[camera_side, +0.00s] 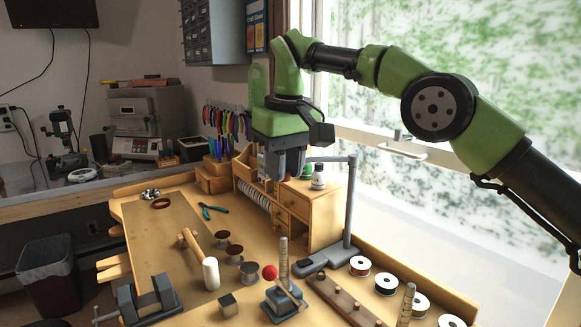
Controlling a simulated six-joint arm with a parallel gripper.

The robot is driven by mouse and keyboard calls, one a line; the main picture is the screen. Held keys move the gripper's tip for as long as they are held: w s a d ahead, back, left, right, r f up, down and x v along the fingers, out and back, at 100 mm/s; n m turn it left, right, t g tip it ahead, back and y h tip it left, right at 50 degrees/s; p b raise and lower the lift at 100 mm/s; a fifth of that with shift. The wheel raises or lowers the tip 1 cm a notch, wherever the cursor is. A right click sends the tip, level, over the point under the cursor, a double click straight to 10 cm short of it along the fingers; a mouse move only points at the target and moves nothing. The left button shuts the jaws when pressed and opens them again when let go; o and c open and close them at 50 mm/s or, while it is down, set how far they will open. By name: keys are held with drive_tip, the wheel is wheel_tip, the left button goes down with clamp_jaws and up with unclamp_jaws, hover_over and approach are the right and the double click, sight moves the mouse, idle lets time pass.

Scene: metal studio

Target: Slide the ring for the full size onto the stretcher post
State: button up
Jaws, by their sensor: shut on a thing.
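The stretcher post (284,262) is a pale, stepped upright on a grey metal base (283,305), with a slanting lever and a red ball knob (270,272). It stands near the front middle of the bench. Nothing ring-like shows clearly on it. My gripper (285,178) points down, well above the bench and the post, near the wooden drawer unit. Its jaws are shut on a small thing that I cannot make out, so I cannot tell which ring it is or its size.
A grey stand (350,205) rises right of my gripper. The drawer unit (310,215) is behind. A mallet (210,272), a steel block (228,305), a wooden peg rail (345,300), spools (360,265) and another tapered post (407,302) surround the stretcher. A vise (148,300) is front left.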

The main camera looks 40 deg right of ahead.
sight(284, 237)
drive_tip(key=shift+w+d+f, duration=0.1)
drive_tip(key=shift+w+f, duration=0.1)
drive_tip(key=shift+f, duration=2.35)
drive_tip(key=shift+w+f, duration=0.2)
drive_tip(key=shift+f, duration=2.3)
drive_tip(key=shift+f, duration=1.65)
drive_tip(key=o, duration=1)
drive_tip(key=shift+c, duration=0.2)
drive_tip(key=shift+r, duration=0.15)
drive_tip(key=r, duration=0.6)
drive_tip(key=s+r, duration=0.1)
drive_tip(key=r, duration=0.2)
drive_tip(key=shift+s, duration=0.1)
drive_tip(key=shift+r, duration=0.35)
